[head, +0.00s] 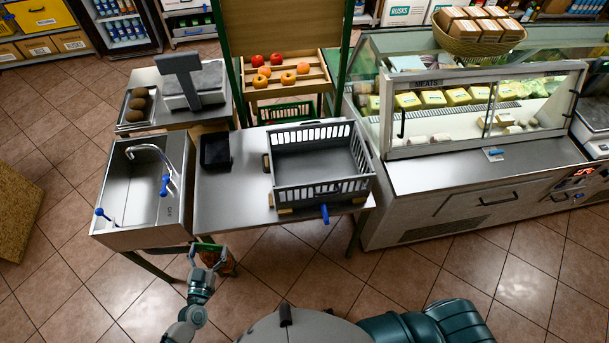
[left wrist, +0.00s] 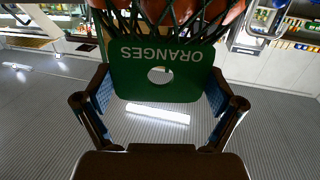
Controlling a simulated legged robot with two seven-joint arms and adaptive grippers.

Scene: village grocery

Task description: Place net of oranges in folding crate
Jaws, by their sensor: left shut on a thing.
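The net of oranges (left wrist: 180,14) hangs from a green label that reads "ORANGES" (left wrist: 160,70) in the left wrist view. My left gripper (head: 208,254) is shut on the label, with a finger at each side of it. In the head view the net (head: 228,264) is low beside the front edge of the steel table, partly hidden by the gripper. The folding crate (head: 318,190) is grey with slatted walls and stands open and empty on the table, up and to the right of the gripper. My right gripper is not in view.
A small black tray (head: 215,152) stands left of the crate on the steel table (head: 235,205). A sink (head: 140,195) with a tap is at the left. A glass deli counter (head: 470,110) stands at the right. A scale (head: 193,85) is behind the sink.

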